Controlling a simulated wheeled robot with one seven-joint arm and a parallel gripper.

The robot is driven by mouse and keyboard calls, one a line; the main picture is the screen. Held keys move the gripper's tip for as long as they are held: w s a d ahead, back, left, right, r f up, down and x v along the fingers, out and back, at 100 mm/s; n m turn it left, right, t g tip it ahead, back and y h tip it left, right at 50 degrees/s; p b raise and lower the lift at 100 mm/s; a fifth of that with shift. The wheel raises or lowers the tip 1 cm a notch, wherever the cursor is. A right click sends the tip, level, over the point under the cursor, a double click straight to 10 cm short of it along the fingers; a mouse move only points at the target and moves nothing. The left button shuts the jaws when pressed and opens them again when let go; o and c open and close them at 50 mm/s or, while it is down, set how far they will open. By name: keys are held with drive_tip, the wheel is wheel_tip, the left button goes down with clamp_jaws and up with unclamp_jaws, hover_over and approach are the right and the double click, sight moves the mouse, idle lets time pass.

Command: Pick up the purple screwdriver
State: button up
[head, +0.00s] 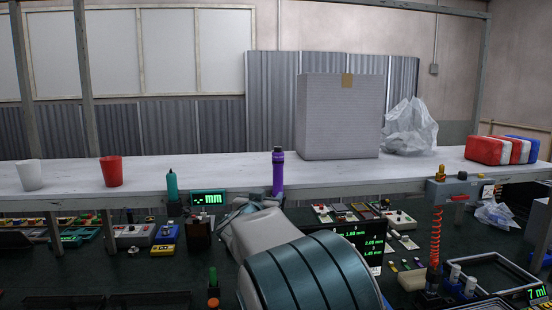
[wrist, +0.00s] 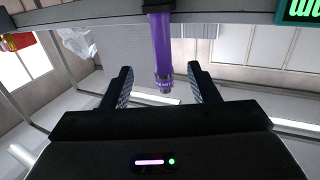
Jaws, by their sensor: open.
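The purple screwdriver (head: 278,175) stands upright at the front edge of the white shelf in the head view, with a dark top end. In the wrist view, which appears upside down, the purple screwdriver (wrist: 162,45) reaches down from the top, between the lines of my two fingers. My gripper (wrist: 160,72) is open, with one finger on each side of the screwdriver and visible gaps to both. I cannot tell how far the fingertips are from it in depth. In the head view my arm covers the area just below the screwdriver.
The white shelf (head: 220,172) also holds a white cup (head: 29,175), a red cup (head: 111,171), a large grey box (head: 338,118), a plastic bag (head: 410,128) and red-white-blue cases (head: 500,149). A teal tool (head: 172,187) stands left of the screwdriver, near a "mm" display (head: 209,198). Devices crowd below.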

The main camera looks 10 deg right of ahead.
sight(276, 177)
drive_tip(key=shift+h, duration=0.3)
drive_tip(key=p+x, duration=0.1)
drive_tip(key=x, duration=0.2)
drive_tip(key=r+p+x, duration=0.1)
drive_tip(key=x, duration=0.2)
drive_tip(key=p+x, duration=0.1)
drive_tip(key=x, duration=0.2)
drive_tip(key=shift+w+r, duration=0.35)
drive_tip(key=shift+r, duration=0.05)
drive_tip(key=shift+p+x, duration=1.1)
drive_tip(key=shift+x, duration=1.25)
drive_tip(key=shift+w+a+f, duration=0.1)
drive_tip(key=shift+a, duration=0.1)
drive_tip(key=c, duration=1.1)
